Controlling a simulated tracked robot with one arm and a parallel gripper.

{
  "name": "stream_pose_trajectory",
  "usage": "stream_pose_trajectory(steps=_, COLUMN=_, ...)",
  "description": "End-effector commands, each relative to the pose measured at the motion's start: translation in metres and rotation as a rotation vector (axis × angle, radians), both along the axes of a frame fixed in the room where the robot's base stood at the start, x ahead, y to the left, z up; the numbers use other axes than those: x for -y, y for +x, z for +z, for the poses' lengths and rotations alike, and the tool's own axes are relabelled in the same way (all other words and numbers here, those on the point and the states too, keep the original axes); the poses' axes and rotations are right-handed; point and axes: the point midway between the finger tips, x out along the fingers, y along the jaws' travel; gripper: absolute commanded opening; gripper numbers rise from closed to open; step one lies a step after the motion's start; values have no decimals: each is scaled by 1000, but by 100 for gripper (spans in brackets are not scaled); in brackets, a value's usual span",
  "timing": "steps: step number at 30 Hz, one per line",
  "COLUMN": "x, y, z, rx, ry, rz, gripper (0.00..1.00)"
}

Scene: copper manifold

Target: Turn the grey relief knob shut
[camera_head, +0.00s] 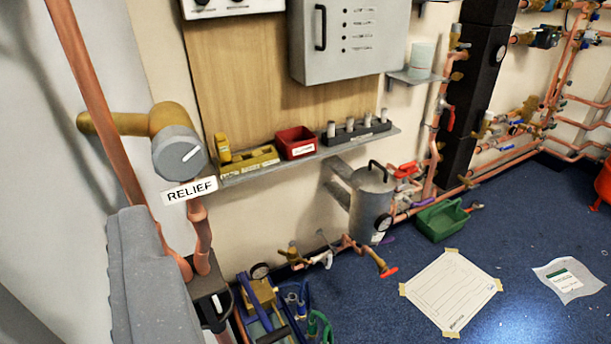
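The grey relief knob (180,154) is at the left, on the front of a brass valve body (166,117). A white line on its face slants up to the right. A white label reading RELIEF (190,190) is just below it. Copper pipe (199,230) runs down from the valve. The knob's face is unobstructed and nothing touches it. I see no gripper fingers in this view. A grey speckled block (150,290) fills the lower left below the knob; I cannot tell whether it is part of me.
A slanting copper pipe (88,85) passes left of the knob. A shelf (235,178) with a red bin (296,143) stands to its right, below a grey cabinet (345,40). Papers (450,290) lie on the blue floor.

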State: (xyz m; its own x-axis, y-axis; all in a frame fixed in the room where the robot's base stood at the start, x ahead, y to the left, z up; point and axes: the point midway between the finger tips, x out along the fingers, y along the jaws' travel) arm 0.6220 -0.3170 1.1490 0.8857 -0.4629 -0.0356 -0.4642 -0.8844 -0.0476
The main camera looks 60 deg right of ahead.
Motion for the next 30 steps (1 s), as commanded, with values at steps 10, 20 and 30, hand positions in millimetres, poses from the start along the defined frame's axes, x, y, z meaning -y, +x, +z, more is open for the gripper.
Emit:
stream_pose_trajectory(steps=10, x=53, y=-18, z=-50, rx=38, ry=-2, rz=-70, gripper=56)
stream_pose_trajectory(steps=20, x=71, y=13, z=-49, rx=38, ry=-4, rz=-69, gripper=56)
stream_pose_trajectory(steps=30, x=94, y=51, z=-51, rx=36, ry=-1, rz=-69, gripper=56)
